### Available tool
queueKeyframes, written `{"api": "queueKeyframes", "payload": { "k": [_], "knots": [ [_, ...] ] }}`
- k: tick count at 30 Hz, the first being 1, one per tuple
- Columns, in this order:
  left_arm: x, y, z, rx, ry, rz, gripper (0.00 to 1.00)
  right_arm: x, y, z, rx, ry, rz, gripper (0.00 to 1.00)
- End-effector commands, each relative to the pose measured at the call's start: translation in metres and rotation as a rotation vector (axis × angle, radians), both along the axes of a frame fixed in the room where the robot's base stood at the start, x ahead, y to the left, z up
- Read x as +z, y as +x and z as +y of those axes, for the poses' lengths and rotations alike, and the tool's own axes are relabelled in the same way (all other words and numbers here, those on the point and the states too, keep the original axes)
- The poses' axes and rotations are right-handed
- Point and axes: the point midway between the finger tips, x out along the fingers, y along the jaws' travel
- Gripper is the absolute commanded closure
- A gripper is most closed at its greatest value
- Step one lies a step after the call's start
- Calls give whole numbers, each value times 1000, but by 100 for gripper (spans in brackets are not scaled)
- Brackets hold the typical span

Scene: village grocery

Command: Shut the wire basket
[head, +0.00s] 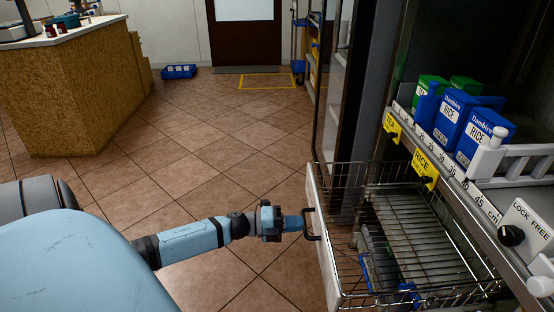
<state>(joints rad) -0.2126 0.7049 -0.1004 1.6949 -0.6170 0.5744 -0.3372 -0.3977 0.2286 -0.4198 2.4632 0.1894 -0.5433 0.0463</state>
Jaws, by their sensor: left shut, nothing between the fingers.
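The wire basket (440,240) is pulled out from under the shelf at the right, and I see down into it. Its pale front panel (326,262) faces left and carries a dark bar handle (316,238). My left gripper (304,222) is shut and empty, with its tip at the handle. I cannot tell whether it touches the handle or panel. Some blue items show through the wires at the basket's lower left; whether they lie inside or below is unclear. My right gripper is not in view.
A black knob (511,235) marked LOCK FREE is at the right. A glass door stands behind the basket. Tiled floor left of the basket is clear.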

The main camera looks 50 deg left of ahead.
Motion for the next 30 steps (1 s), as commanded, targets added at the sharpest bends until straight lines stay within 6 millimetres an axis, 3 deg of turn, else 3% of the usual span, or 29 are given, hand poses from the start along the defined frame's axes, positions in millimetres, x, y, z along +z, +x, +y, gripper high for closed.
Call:
{"api": "queueKeyframes", "payload": {
  "k": [3, 9, 24, 30],
  "knots": [
    [-2, 17, -14, -1, 1, -3, 100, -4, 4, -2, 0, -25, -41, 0],
    [-1, 32, -27, 1, 0, -1, 100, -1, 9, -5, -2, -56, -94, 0],
    [1, 36, -31, 1, 0, 0, 100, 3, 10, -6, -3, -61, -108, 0],
    [3, 46, -39, 1, -1, -1, 100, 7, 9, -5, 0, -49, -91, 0]
  ]
}}
